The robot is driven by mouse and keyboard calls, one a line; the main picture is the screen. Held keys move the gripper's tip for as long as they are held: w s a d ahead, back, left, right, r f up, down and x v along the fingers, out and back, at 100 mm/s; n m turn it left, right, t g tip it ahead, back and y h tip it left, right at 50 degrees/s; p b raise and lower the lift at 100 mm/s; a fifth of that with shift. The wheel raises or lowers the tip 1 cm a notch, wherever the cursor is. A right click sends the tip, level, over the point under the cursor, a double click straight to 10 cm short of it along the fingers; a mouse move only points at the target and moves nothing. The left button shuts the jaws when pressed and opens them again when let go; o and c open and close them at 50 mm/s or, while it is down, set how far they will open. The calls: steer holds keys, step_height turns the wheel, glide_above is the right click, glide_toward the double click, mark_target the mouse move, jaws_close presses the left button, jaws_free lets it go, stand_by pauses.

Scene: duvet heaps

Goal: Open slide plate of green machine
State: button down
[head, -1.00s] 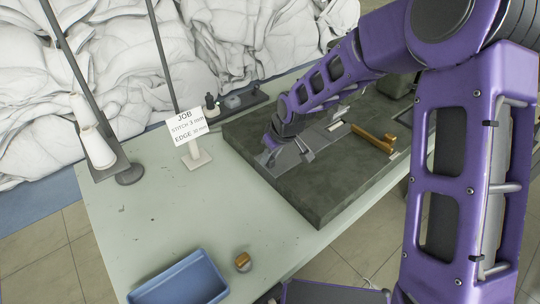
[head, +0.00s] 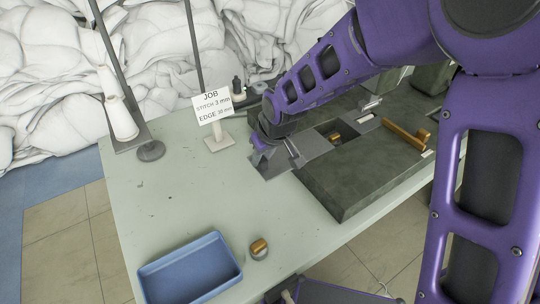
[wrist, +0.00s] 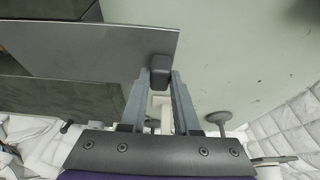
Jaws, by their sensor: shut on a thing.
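The green machine's dark green bed (head: 365,180) lies on the pale table. Its grey metal slide plate (head: 312,146) is drawn out to the left, its left part jutting past the bed's edge over the table. A dark opening (head: 352,130) shows in the bed to the right of the plate, with a brass-coloured part (head: 336,137) in it. My gripper (head: 262,152) is at the plate's left end. In the wrist view my gripper (wrist: 161,88) is shut on a dark knob (wrist: 160,68) at the edge of the slide plate (wrist: 85,45).
A blue tray (head: 190,268) and a small brass-and-grey piece (head: 259,248) are at the table's front. A job sign (head: 214,108) stands left of my gripper. Thread cones (head: 120,112) stand at the back left, before white duvet heaps (head: 170,50). The table's middle left is clear.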

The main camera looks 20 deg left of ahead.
steer(key=c, duration=0.6)
jaws_free()
steer(key=shift+w, duration=0.1)
steer(key=shift+c, duration=0.2)
steer(key=shift+r, duration=0.1)
steer(key=p+v, duration=0.4)
steer(key=v, duration=1.3)
steer(key=shift+s+r, duration=0.2)
